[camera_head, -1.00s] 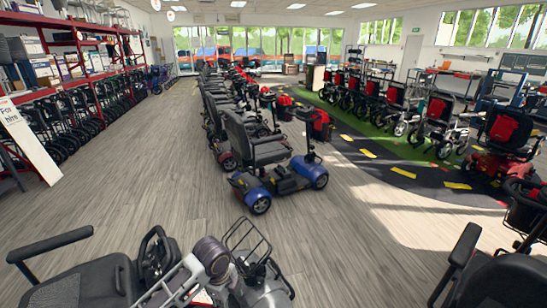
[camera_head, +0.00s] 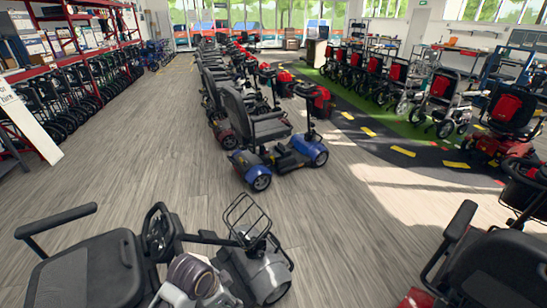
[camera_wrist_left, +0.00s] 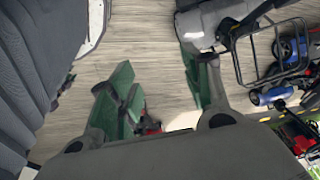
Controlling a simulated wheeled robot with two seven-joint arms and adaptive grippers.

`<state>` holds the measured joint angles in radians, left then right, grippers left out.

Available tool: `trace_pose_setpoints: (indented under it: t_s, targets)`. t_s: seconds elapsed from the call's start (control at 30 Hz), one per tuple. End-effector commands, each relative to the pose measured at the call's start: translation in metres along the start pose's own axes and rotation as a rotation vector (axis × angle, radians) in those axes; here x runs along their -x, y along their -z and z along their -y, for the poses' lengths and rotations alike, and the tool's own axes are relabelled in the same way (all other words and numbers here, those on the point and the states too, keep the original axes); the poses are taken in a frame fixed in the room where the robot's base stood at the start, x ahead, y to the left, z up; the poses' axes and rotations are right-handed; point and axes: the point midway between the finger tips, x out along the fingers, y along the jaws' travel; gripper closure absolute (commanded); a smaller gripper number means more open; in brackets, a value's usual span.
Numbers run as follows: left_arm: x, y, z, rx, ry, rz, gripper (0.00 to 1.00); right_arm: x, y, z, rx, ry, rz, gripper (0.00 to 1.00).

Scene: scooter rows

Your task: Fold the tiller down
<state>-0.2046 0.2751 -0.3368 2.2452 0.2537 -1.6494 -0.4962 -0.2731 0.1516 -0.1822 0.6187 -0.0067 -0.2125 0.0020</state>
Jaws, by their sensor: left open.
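A scooter stands in the foreground of the head view, its grey front cowl (camera_head: 258,272) to the right and its black seat (camera_head: 95,272) to the left. Its tiller carries a black loop handle (camera_head: 160,232) close to the seat, with a dark bar running right toward the front basket. My left arm comes in at the bottom and hides part of the scooter; its fingers cannot be made out there. In the left wrist view my left gripper (camera_wrist_left: 160,88) is open and empty, its green fingers apart above the floor. The seat (camera_wrist_left: 35,65) lies left and the cowl (camera_wrist_left: 205,22) at the top.
The wire basket (camera_head: 248,216) stands up at the scooter's front. A blue scooter (camera_head: 268,150) heads a row further back. Another black seat (camera_head: 495,270) is at lower right. Bare floor (camera_head: 345,230) lies between, and a red shelf (camera_head: 70,80) stands at left.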

Motion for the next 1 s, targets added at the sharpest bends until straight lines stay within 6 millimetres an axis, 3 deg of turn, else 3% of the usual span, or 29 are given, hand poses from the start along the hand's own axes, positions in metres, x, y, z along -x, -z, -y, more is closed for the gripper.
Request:
trace_pose_setpoints:
  t_s: [0.5,1.0]
  targets:
    - [0.024,-0.065,-0.007,0.524,0.101,0.012,0.51,0.000,0.000,0.000,0.000,0.000,0.000,0.60]
    - [0.038,-0.102,-0.008,0.750,0.169,0.030,0.51,0.000,0.000,0.000,0.000,0.000,0.000,0.60]
